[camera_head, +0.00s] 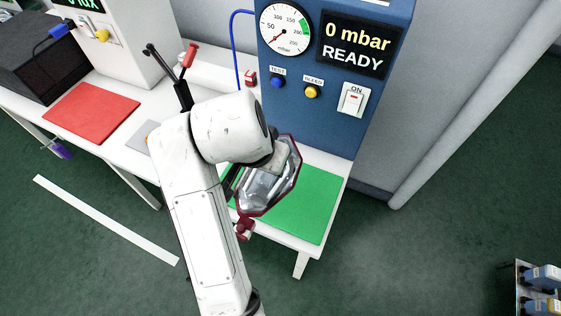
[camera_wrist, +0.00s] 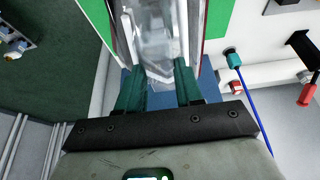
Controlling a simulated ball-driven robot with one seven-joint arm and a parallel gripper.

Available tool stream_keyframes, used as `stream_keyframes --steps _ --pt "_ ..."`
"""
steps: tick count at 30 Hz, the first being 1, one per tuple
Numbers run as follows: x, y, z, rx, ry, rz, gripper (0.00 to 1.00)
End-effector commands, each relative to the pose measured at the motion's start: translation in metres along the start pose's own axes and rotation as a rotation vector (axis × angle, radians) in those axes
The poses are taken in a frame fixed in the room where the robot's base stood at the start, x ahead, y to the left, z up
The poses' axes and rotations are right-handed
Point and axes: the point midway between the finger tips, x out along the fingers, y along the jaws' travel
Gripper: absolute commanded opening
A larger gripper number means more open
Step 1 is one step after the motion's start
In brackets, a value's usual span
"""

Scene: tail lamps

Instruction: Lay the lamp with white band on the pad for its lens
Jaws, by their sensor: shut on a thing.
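My gripper (camera_wrist: 158,80) is shut on a lamp (camera_wrist: 155,45) with a clear, faceted lens and a dark red rim. In the head view the lamp (camera_head: 268,190) hangs tilted over the green pad (camera_head: 307,208), partly hidden by my wrist. I cannot make out a white band on it. In the wrist view the green pad (camera_wrist: 217,18) shows behind the lamp; I cannot tell how wide the gap is. A red pad (camera_head: 92,114) lies on the white table to the left. A small grey patch beside my arm is mostly hidden.
A blue machine (camera_head: 330,120) with a pressure gauge and a display reading "0 mbar READY" stands behind the green pad. A white machine (camera_head: 125,40) and a dark box (camera_head: 40,65) stand further left. Several blue items sit in a rack (camera_head: 538,290) at the lower right.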

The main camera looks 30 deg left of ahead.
Motion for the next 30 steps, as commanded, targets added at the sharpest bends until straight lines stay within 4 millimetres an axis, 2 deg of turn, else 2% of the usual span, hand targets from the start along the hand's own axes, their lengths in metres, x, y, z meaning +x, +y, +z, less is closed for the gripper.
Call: stream_keyframes --steps 2,6,10,18,24,30 --pt "0.011 -0.002 -0.016 0.003 -0.001 0.001 0.00" --pt "0.044 -0.004 -0.024 0.000 -0.002 0.003 0.00" --pt "0.066 -0.005 -0.031 0.001 0.000 0.000 0.00" --pt "0.087 -0.007 -0.037 0.001 0.001 0.000 0.00" --pt "0.110 -0.007 -0.027 0.000 0.000 -0.001 0.00" --pt "0.115 -0.007 -0.025 0.001 0.002 -0.001 0.00"
